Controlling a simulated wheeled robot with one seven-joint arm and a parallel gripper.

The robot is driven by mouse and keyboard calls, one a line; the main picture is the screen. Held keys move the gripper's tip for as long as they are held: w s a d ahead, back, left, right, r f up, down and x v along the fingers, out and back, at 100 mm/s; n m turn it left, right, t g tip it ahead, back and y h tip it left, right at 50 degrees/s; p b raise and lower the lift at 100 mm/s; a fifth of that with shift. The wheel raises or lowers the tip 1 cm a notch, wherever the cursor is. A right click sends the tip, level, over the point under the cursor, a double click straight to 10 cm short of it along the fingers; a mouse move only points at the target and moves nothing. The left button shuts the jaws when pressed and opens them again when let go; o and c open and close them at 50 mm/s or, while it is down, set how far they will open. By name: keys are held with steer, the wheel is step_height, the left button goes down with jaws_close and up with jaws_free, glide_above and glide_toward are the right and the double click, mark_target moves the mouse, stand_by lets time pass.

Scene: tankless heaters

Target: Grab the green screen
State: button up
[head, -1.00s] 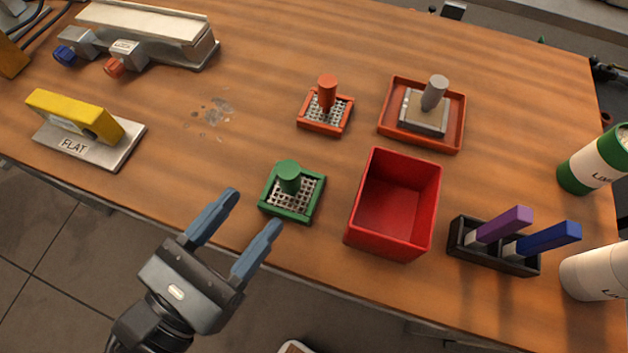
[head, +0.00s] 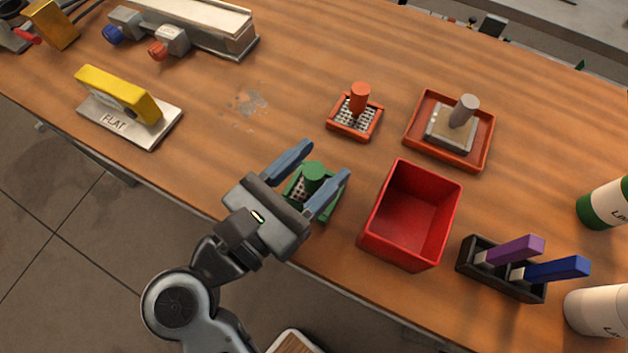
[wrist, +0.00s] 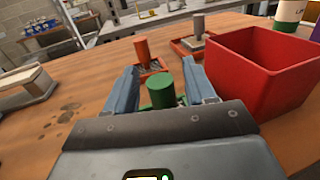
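The green screen (head: 332,200) is a small square green frame with mesh and an upright green knob handle (head: 315,172). It sits on the wooden table near the front edge. My gripper (head: 318,164) is open, with its blue fingers on either side of the green handle. In the wrist view, the green handle (wrist: 160,84) stands between the two fingers (wrist: 163,85), with a gap visible on each side. The gripper body hides part of the screen's frame and mesh.
A red open bin (head: 412,215) stands just right of the screen. An orange screen (head: 356,112) and a red tray (head: 450,130) with a grey-handled block lie behind. A black holder (head: 500,268) and a yellow-handled FLAT trowel (head: 130,110) are farther out. Table left of the screen is clear.

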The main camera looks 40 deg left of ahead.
jaws_close()
steer(key=shift+r, duration=0.1)
stand_by(0.5)
